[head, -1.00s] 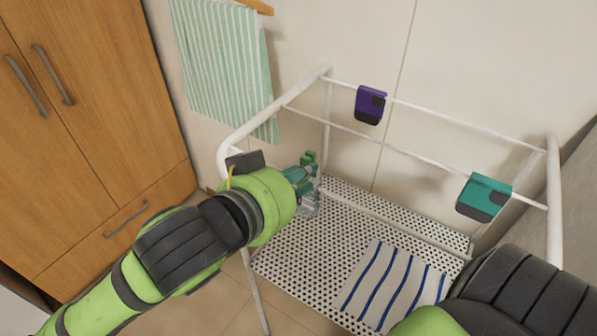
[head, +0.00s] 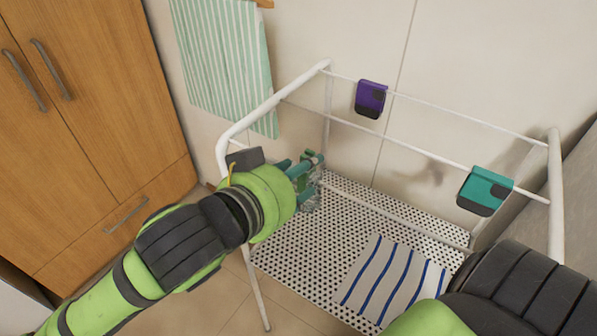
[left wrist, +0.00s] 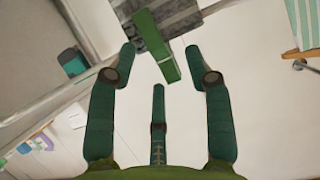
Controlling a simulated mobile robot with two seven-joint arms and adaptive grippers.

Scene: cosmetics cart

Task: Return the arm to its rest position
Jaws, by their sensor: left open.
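My left arm comes in from the left in the head view, bent at a green-and-black joint. My left gripper (head: 308,178) is at the left end of the white cart, above its perforated shelf. In the left wrist view its dark green fingers (left wrist: 165,75) are spread open. A green bar-like piece (left wrist: 157,45) shows beyond and between the fingertips, with a grey patterned patch behind it. I cannot tell whether a finger touches it. My right arm fills the lower right of the head view; its gripper is out of view.
The white cart frame (head: 272,102) surrounds the perforated shelf (head: 290,240), with a striped cloth (head: 395,285) on it. Purple (head: 370,98) and teal (head: 486,190) holders hang on rails. A striped towel (head: 225,70) hangs behind; a wooden cabinet (head: 95,130) stands left.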

